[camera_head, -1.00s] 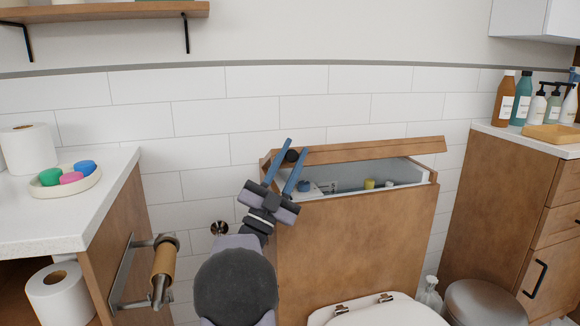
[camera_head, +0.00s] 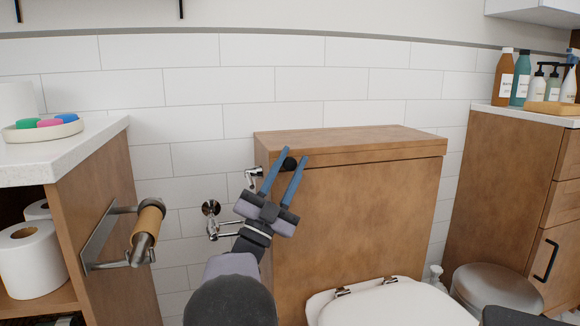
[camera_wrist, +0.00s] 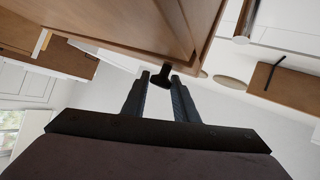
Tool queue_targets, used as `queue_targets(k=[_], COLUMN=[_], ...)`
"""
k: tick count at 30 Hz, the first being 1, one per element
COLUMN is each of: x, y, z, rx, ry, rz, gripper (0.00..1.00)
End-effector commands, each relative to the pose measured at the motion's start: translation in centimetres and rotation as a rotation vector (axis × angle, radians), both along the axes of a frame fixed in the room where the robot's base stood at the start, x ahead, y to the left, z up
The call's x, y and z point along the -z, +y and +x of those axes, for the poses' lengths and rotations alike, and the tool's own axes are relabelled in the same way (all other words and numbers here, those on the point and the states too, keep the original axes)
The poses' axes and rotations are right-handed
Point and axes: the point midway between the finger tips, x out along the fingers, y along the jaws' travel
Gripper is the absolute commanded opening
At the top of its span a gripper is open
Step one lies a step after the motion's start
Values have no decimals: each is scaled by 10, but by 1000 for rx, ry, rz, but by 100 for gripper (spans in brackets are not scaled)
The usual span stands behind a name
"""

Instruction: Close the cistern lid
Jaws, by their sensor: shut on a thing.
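The wooden cistern lid (camera_head: 350,140) lies flat on top of the wooden cistern box (camera_head: 360,220), with no open gap visible along its front. The inside of the cistern is hidden. A round black knob (camera_head: 289,164) is at the lid's front left corner. My gripper (camera_head: 292,158) is shut on this knob, its blue fingers on either side of it. In the wrist view my gripper (camera_wrist: 161,77) has the black knob (camera_wrist: 163,80) between its fingertips, just by the wooden edge.
The toilet seat (camera_head: 390,305) is below the cistern. A toilet roll holder (camera_head: 146,222) sticks out from the left cabinet (camera_head: 95,215). Metal pipe fittings (camera_head: 222,230) are on the wall left of the cistern. A right cabinet (camera_head: 500,185) carries several bottles.

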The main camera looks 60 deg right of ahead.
Motion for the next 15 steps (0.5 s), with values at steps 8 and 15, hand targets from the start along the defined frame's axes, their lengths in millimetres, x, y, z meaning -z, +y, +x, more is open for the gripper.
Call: queue_targets(k=[8, 15], x=[11, 12], y=[-3, -3], z=[0, 1], rx=[3, 3], ry=[5, 5], rz=[14, 16], gripper=[0, 0])
